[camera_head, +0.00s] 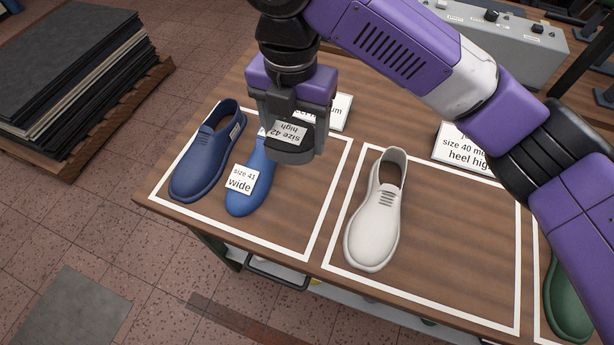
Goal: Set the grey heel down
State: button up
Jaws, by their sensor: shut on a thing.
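My gripper (296,146) is shut on the grey heel (290,131), which bears an upside-down label reading "size 42 high". The jaws hide much of the heel, and I cannot tell whether it touches the table. They stand over the left white-outlined area, close to the right of a blue last (244,204) labelled "size 41 wide". A blue shoe (205,160) stands left of that last.
A partly hidden card (340,110) stands behind my gripper. A green shoe (568,300) is at the right edge. My arm crosses the upper right.

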aim_at(299, 198)
jog(key=shift+w+f, duration=0.15)
jog(key=shift+f, duration=0.25)
notch_tip(299, 198, down, 19)
jog(key=shift+d+f+p, duration=0.1)
jog(key=shift+p, duration=0.9)
jog(key=o, duration=1.4)
jog(key=shift+f, duration=0.1)
jog(key=shift+o, duration=0.3)
notch_tip(299, 198, up, 12)
jog(key=b, duration=0.2)
